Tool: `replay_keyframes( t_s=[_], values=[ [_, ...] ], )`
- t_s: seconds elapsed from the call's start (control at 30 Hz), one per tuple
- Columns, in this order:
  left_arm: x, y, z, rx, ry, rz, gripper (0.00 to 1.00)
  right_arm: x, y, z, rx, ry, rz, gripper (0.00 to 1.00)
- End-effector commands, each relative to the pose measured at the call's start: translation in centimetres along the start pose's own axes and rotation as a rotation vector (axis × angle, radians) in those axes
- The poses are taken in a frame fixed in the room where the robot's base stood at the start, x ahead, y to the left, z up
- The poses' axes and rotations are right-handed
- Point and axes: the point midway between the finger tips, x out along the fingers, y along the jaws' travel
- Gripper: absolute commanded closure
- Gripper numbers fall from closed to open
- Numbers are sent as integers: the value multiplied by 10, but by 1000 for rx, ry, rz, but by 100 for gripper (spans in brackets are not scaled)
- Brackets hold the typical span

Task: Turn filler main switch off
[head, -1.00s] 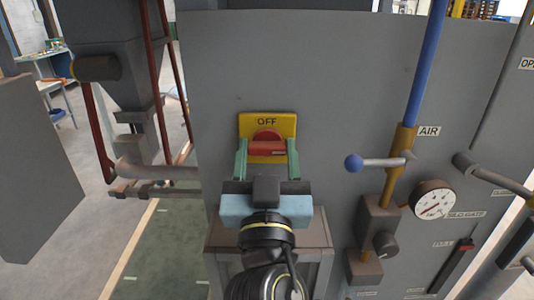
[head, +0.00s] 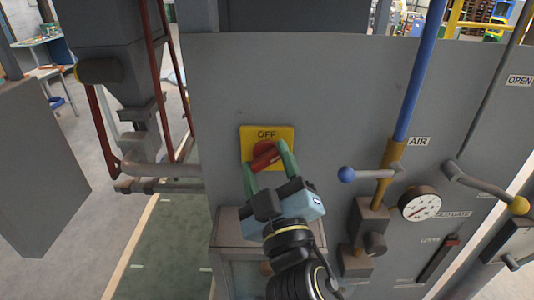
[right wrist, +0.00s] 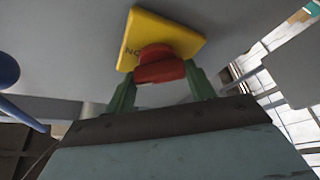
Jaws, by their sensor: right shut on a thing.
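The main switch has a red rotary knob (head: 265,156) on a yellow plate (head: 284,133) marked OFF at its top, fixed to the grey cabinet. My right gripper (head: 266,162) is shut on the red knob, with one green finger on each side. The knob's bar is tilted, its right end higher than its left. In the right wrist view the red knob (right wrist: 160,66) sits between the two green fingers in front of the yellow plate (right wrist: 165,32). Part of the knob is hidden by the fingers. My left gripper is not in view.
Right of the switch are a blue-tipped AIR valve handle (head: 347,174), a blue and yellow pipe (head: 418,75), a pressure gauge (head: 420,204) and a yellow-tipped lever (head: 519,205). A grey box (head: 236,229) juts out below the switch. Pipes stand at the left.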

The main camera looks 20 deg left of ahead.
Motion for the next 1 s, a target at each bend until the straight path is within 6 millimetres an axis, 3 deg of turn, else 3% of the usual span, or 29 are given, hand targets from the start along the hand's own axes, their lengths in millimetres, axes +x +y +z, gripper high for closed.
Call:
replay_keyframes(
  t_s=[0.6,1.0],
  values=[
    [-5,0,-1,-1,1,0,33,1,2,-2,-539,5,-220,68],
    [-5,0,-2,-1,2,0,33,1,2,-2,-784,2,-321,68]
  ],
)
